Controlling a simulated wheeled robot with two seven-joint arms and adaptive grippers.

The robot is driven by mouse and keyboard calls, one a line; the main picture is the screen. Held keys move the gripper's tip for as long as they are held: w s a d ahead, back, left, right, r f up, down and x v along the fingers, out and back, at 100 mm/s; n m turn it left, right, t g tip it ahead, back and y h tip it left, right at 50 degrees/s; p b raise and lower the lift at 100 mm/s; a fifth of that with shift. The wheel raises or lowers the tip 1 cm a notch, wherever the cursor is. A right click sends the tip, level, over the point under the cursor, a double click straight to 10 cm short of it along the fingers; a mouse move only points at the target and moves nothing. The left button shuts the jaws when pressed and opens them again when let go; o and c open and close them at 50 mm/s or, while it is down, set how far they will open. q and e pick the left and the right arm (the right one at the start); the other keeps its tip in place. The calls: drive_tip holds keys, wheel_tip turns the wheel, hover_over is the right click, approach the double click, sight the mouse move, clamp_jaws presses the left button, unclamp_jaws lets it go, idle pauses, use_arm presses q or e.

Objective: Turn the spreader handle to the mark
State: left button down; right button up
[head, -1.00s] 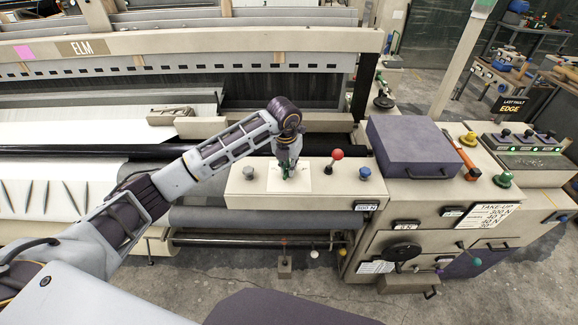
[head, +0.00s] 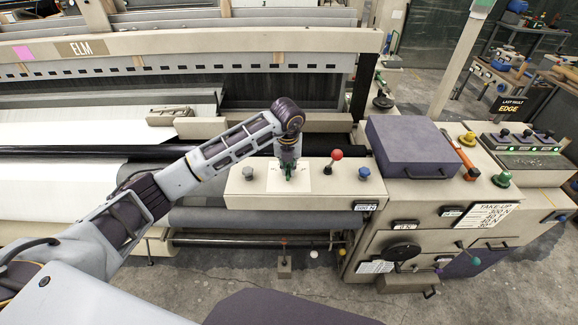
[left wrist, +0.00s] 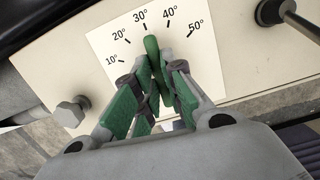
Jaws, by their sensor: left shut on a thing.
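The spreader handle is a green lever (left wrist: 151,47) on a white dial card (left wrist: 103,45) printed from 10° to 50°. In the left wrist view its rounded tip points close to the 30° tick, slightly on the 40° side. My left gripper (left wrist: 155,66), with green pads, is shut on the handle, one finger on each side. In the head view this gripper (head: 288,173) points down at the card (head: 302,181) on the beige control box (head: 250,201); its fingers largely hide the handle. My right gripper is not in view.
A purple box (head: 411,146) stands further right. White cloth (head: 50,191) lies at left.

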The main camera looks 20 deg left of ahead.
use_arm(q)
drive_tip(key=shift+n, duration=0.3)
drive_tip(key=c, duration=1.5)
unclamp_jaws()
drive_tip(key=shift+r, duration=0.15)
drive_tip(key=shift+r+p, duration=1.4)
drive_tip(key=shift+r, duration=1.45)
